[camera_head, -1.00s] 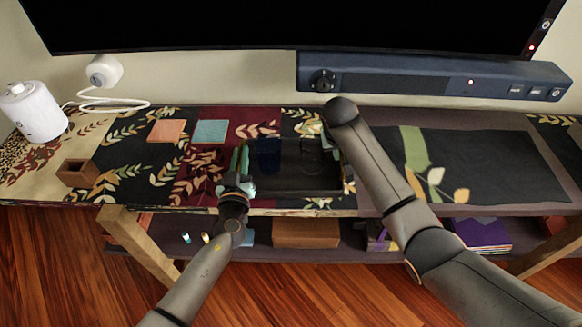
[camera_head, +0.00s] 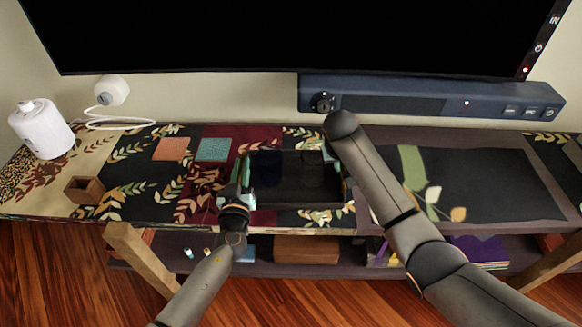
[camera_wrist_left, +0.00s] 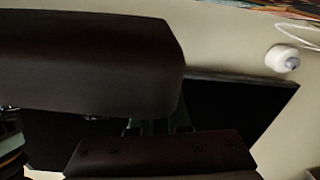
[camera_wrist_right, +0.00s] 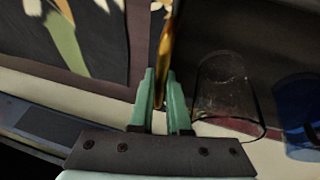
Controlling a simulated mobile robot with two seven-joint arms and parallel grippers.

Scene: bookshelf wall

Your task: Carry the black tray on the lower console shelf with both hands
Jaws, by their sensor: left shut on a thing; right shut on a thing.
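The black tray (camera_head: 290,196) is over the patterned console top in the head view. A blue glass (camera_wrist_right: 300,115) and a clear glass (camera_wrist_right: 228,95) stand in it, seen in the right wrist view. My left gripper (camera_head: 241,172) is shut on the tray's left side. My right gripper (camera_wrist_right: 161,82) is shut on the tray's right rim; in the head view my right arm partly hides it. Whether the tray touches the console top or hangs just above it I cannot tell. The lower console shelf (camera_head: 350,262) runs beneath the top.
On the lower shelf are a brown box (camera_head: 306,250), purple books (camera_head: 478,250) and small items. An orange coaster (camera_head: 172,149), a teal coaster (camera_head: 213,149), a wooden cup (camera_head: 85,190) and a white canister (camera_head: 43,128) stand on top. A soundbar (camera_head: 420,98) lies behind.

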